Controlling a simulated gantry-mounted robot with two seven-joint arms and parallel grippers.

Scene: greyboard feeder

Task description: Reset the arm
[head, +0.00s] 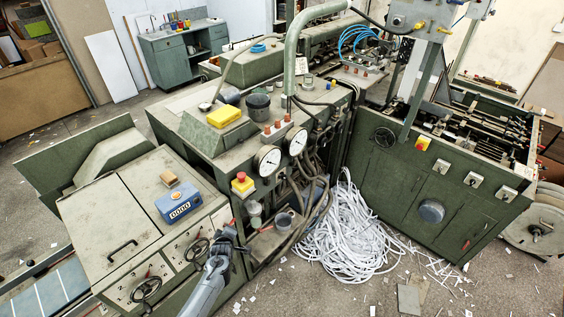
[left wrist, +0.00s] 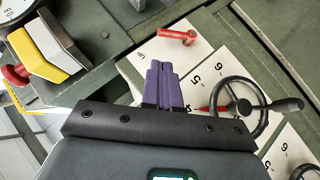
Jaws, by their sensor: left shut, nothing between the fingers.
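My left gripper (head: 230,232) is at the lower middle of the head view, with its arm rising from the bottom edge. It is over the front right corner of the low green cabinet, beside a black handwheel (head: 197,250). In the left wrist view its two purple fingers (left wrist: 162,72) are shut together with nothing between them. My right gripper is not in view.
A red-and-yellow stop button (head: 242,182) and two gauges (head: 267,159) are on the machine beyond the gripper. A heap of white strips (head: 345,235) covers the floor to the right.

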